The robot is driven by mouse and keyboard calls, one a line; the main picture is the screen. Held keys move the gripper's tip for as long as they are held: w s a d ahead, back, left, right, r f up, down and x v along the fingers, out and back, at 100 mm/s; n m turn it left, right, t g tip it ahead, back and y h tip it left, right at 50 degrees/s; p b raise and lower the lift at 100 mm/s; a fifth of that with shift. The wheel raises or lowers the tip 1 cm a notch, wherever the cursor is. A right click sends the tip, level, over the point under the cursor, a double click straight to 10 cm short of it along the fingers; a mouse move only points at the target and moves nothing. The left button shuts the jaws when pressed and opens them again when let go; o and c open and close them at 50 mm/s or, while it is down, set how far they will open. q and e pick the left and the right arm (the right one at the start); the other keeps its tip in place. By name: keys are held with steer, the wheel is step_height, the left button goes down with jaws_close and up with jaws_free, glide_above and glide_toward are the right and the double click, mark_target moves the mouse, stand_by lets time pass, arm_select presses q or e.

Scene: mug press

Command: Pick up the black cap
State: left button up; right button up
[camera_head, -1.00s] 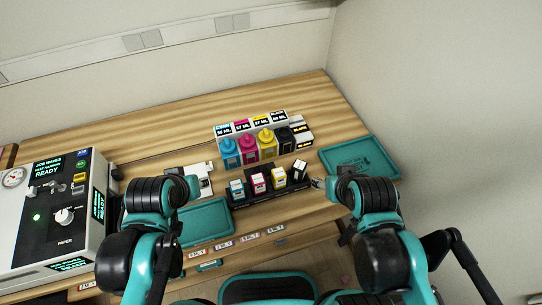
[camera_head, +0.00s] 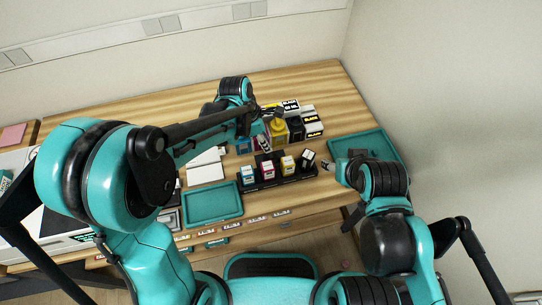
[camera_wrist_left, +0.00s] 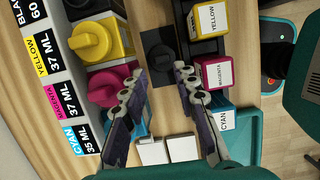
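My left gripper (camera_wrist_left: 160,76) is open and empty, with its two fingers apart, in the left wrist view. A flat black square piece with a round dark part (camera_wrist_left: 158,50) lies just beyond the fingertips; I cannot tell if it is the black cap. The black bottle (camera_wrist_left: 88,6) is cut off at the top edge of that view. In the head view the black bottle (camera_head: 295,129) stands at the right end of the bottle row. My left gripper is over the bottles there, partly hidden. My right gripper (camera_head: 328,166) is small beside the cartridges.
The yellow bottle (camera_wrist_left: 95,40) and magenta bottle (camera_wrist_left: 113,80) stand close left of the fingers. Yellow (camera_wrist_left: 210,18), magenta (camera_wrist_left: 213,74) and cyan (camera_wrist_left: 224,121) cartridges stand right. Teal trays lie at front left (camera_head: 213,204) and right (camera_head: 372,142).

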mark_target(271, 155)
arm_select(q)
steer(key=b+x, duration=0.1)
steer(key=x, duration=0.2)
steer(key=b+x, duration=0.1)
steer(key=x, duration=0.1)
steer(key=b+x, duration=0.1)
steer(key=x, duration=0.2)
steer(key=shift+s+a+b, duration=0.15)
steer(key=shift+a+b, duration=0.1)
steer(key=shift+b, duration=0.1)
steer(key=c, duration=0.5)
